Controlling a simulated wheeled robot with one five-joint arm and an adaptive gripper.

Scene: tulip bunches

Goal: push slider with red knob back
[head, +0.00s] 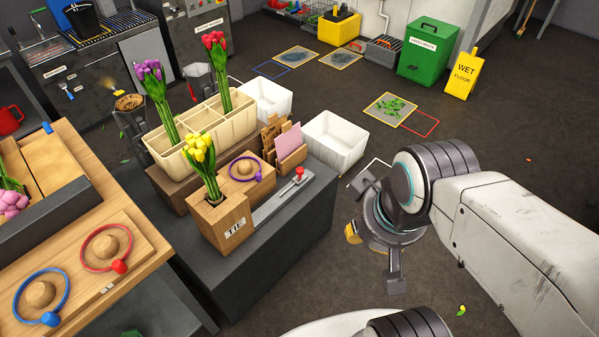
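The slider's red knob (299,173) stands upright near the far right end of a pale grey metal track (270,207). The track lies on top of the dark grey stand (300,229), beside the wooden TIE box (234,229) that holds yellow tulips (200,155). My gripper (378,235) hangs over the floor to the right of the stand, clear of the knob. Its fingers are spread apart, and I see nothing between them. The full slot under the knob is too small to make out.
A cream divided planter (205,135) with tulip bunches stands behind the TIE box. A wooden card holder (290,158) and a white bin (333,142) are close behind the knob. A wooden table (130,275) with ringed knobs is at left. Floor right of the stand is mostly clear.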

